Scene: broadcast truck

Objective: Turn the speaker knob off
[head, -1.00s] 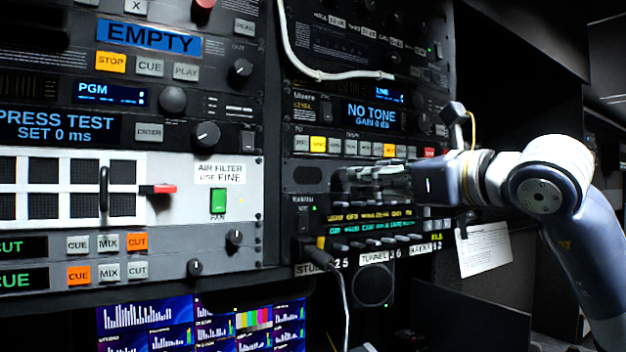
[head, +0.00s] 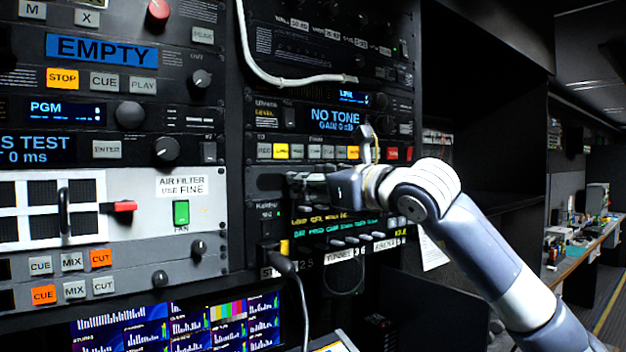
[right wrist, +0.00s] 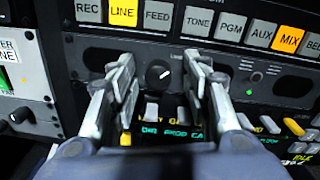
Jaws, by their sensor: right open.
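A round black knob (right wrist: 159,76) with a white pointer mark sits on a dark panel in the right wrist view, below a row of square buttons. No label naming it as the speaker knob is legible. My right gripper (right wrist: 160,66) is open, with one finger on each side of the knob. Whether the fingers touch it cannot be told. In the head view my right gripper (head: 300,184) reaches in from the right, in front of the panel under the button row, and hides the knob. My left gripper is not in view.
Lit buttons such as LINE (right wrist: 123,12) and MIX (right wrist: 288,39) lie just above the knob. Keys (right wrist: 180,112) sit close below it. A plugged black cable (head: 283,265) hangs below the gripper. A white cable (head: 262,70) loops above.

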